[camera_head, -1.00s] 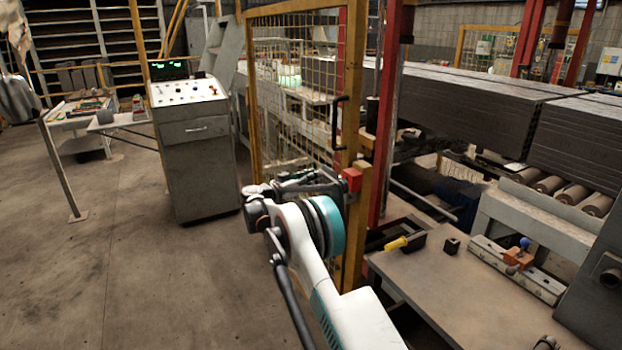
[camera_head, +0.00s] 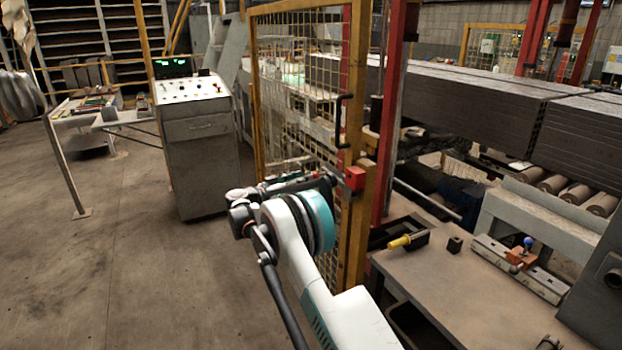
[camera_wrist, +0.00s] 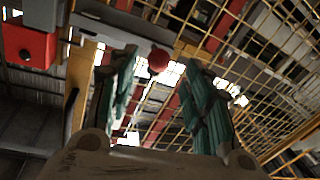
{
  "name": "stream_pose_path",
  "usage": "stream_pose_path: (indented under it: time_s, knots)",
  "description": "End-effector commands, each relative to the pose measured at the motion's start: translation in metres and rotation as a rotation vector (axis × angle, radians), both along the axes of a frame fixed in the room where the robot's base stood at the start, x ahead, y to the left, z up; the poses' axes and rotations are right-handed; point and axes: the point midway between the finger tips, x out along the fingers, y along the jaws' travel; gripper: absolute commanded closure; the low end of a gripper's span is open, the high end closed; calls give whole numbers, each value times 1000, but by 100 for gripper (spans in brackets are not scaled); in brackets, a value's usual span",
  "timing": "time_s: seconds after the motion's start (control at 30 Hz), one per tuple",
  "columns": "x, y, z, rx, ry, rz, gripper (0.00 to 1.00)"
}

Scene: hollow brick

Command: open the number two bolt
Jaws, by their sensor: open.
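A red box (camera_head: 355,178) is fixed to the yellow post of the mesh gate (camera_head: 300,100). In the wrist view a red box (camera_wrist: 28,46) shows at upper left, and a round red knob (camera_wrist: 158,60) shows between the fingertips. The knob looks like a bolt handle, but I see no number and cannot tell its distance. My gripper (camera_wrist: 160,68) is open, with a green-padded finger on each side of the knob in the picture. In the head view my gripper (camera_head: 318,184) is dark, partly hidden by my arm, and close to the red box.
A grey control console (camera_head: 197,150) stands left of the gate. A workbench (camera_head: 450,285) to the right bears a black tray with a yellow-handled tool (camera_head: 402,241) and a blue-knobbed fixture (camera_head: 520,255).

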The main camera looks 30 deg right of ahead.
Motion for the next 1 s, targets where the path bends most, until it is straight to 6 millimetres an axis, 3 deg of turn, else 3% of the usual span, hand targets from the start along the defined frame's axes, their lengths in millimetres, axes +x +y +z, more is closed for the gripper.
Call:
stream_pose_path:
  time_s: [0.1, 0.33, 1.0]
  knots:
    - [-5, 24, 0, 0, 0, 2, 54]
    - [-11, 49, 0, 0, 0, 0, 54]
    - [-15, 53, 6, 14, 16, 4, 54]
